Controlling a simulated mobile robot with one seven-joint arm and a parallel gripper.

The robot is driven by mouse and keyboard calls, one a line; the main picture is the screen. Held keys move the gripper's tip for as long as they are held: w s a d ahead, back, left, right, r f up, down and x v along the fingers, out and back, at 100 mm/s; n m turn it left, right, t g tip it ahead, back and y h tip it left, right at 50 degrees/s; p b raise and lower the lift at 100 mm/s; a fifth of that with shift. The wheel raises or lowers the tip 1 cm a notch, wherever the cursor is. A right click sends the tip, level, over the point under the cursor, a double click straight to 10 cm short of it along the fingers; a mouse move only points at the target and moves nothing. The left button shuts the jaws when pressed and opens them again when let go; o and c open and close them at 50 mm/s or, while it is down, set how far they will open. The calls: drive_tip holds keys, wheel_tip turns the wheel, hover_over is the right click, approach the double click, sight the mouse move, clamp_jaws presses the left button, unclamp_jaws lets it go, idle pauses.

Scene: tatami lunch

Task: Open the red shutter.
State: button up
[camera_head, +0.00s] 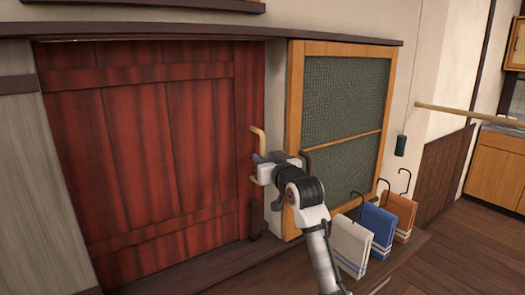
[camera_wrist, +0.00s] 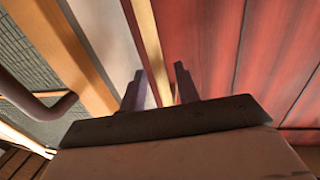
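The red shutter (camera_head: 150,150) is a wide panel of red planks with cross boards. It stands at the left in the head view, against the pale post at its right edge. A pale, bent handle (camera_head: 258,140) is on its right edge. My gripper (camera_head: 259,161) is at this handle. In the wrist view, the two dark fingers of my gripper (camera_wrist: 160,85) stand apart, with the pale handle bar (camera_wrist: 150,45) running between them. They do not look closed on it. The red shutter (camera_wrist: 220,50) fills the right of that view. Contact is hard to see.
A wooden-framed green mesh panel (camera_head: 345,95) with a dark handle (camera_wrist: 40,105) stands right of the shutter. White (camera_head: 351,245), blue (camera_head: 377,228) and orange (camera_head: 399,212) cloths with hooks stand on the ledge. A pole (camera_head: 465,115) juts in at right.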

drive_tip(key=shift+x, duration=1.1)
clamp_jaws()
